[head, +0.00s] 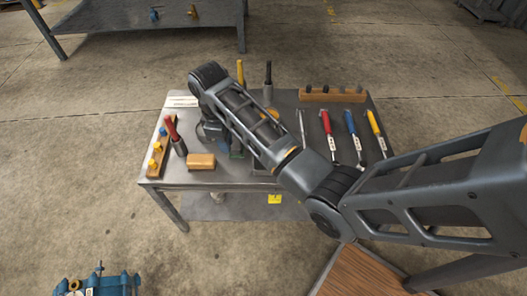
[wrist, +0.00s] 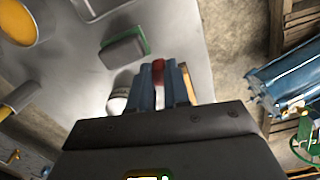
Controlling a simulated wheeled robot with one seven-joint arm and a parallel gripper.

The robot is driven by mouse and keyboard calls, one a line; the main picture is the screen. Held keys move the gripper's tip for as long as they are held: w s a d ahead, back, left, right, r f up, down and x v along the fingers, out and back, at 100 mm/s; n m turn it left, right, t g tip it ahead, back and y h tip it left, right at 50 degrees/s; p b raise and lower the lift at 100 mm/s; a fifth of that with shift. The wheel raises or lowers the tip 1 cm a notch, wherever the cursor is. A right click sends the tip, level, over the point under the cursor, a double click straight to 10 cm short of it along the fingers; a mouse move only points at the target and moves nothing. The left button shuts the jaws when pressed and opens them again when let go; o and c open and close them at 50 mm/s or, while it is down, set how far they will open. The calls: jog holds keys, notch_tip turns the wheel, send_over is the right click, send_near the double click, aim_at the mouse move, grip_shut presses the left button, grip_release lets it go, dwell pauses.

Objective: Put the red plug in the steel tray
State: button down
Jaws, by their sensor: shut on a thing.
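In the wrist view, my gripper (wrist: 160,82) has its blue fingers closed on the red plug (wrist: 158,66), whose red end shows between the fingertips. In the head view, my gripper (head: 212,132) is over the left half of the grey table, partly behind my arm; the plug is hidden there.
On the grey table (head: 345,98) are a wooden block (head: 201,161), a rack with yellow plugs (head: 157,152) and a red-handled tool (head: 173,131) at left. Red, blue and yellow-handled tools lie right. A green-edged grey block (wrist: 124,47) is near my fingers.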

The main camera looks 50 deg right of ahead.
jog(key=s+d+r+n+p, duration=0.2)
jog(key=s+d+n, duration=0.4)
jog(key=s+d, duration=0.25)
jog(key=s+d+r+n+p, duration=0.3)
jog(key=s+d+n, duration=0.2)
jog(key=s+d, duration=0.35)
jog(key=w+a+f, duration=0.2)
jog(key=w, duration=0.1)
jog(key=w+a+f+b, duration=0.1)
jog(key=w+f, duration=0.2)
jog(key=w+a+f+b, duration=0.1)
jog(key=w+a+f, duration=0.1)
jog(key=w, duration=0.2)
jog(key=shift+a+f, duration=0.2)
jog(key=shift+a, duration=0.1)
jog(key=shift+f+b, duration=0.5)
jog(key=shift+f, duration=1.5)
jog(key=c, duration=1.1)
grip_release()
jog(key=shift+r, duration=0.1)
